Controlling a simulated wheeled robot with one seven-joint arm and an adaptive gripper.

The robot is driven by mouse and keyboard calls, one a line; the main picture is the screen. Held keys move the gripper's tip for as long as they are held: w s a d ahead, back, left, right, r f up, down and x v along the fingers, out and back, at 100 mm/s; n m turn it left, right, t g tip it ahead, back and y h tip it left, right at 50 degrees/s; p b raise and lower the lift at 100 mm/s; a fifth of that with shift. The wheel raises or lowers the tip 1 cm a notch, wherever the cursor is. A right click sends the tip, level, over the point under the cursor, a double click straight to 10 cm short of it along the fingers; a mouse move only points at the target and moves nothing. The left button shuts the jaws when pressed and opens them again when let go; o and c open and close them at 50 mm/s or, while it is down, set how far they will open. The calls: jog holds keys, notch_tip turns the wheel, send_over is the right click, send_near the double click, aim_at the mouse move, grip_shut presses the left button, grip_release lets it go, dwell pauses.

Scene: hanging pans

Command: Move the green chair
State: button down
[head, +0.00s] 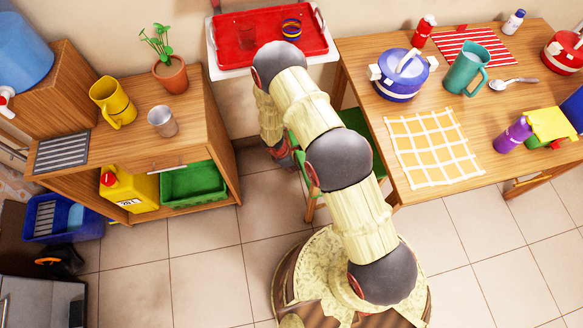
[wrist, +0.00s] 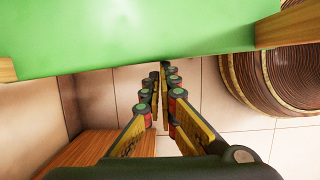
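The green chair (head: 363,128) stands on the tiled floor by the left end of the table, with its green seat partly hidden behind my arm. In the wrist view a green panel of it (wrist: 150,38) spans the top, with wooden parts at both ends. My gripper (head: 282,158) is low at the chair's left side, small and partly covered by my arm. In the wrist view its fingers (wrist: 160,72) lean together at the tips with nothing seen between them. The green panel is above the fingers; I cannot tell whether they touch it.
A wooden table (head: 470,195) with a pot, mug and bottles is on the right. A wooden cabinet (head: 190,105) with a plant, yellow jug and green bin stands left. A red tray (head: 270,42) is on a white stand behind. Tiled floor (head: 205,270) is clear at the front left.

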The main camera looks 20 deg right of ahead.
jog(key=shift+r, duration=0.1)
jog(key=p+v, duration=0.7)
jog(key=v, duration=0.2)
jog(key=shift+r, duration=0.4)
jog(key=shift+s+a, duration=0.1)
jog(key=shift+a, duration=0.05)
